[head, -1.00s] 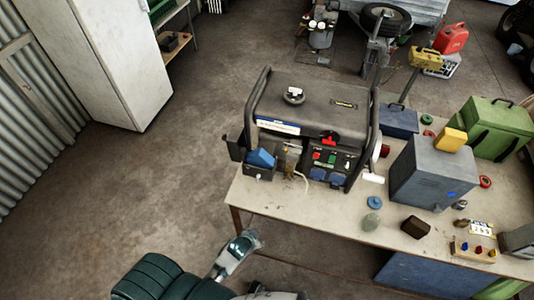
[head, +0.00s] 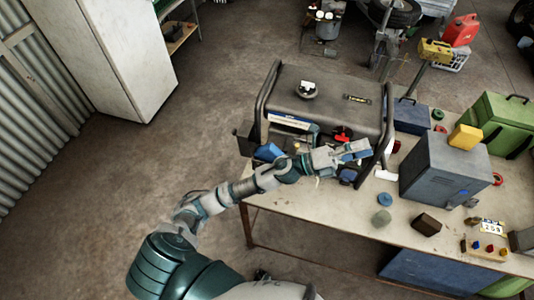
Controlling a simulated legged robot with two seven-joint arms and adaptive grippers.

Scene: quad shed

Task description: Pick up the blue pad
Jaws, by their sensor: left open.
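Two blue things could be the pad. A blue block (head: 269,152) sits in a small dark holder at the generator's left end, partly hidden by my left arm. A small round blue disc (head: 385,199) lies flat on the table, right of the generator. My left gripper (head: 362,149) is open and empty. In the picture it is over the generator's front right corner, up and left of the disc and well right of the block. It touches neither as far as I can see. My right gripper is not in view.
The generator (head: 330,95) fills the left of the table (head: 310,216). A grey metal box (head: 443,172) with a yellow block (head: 465,137) stands to the right. A grey-green lump (head: 381,218) and a dark brown block (head: 426,224) lie near the disc.

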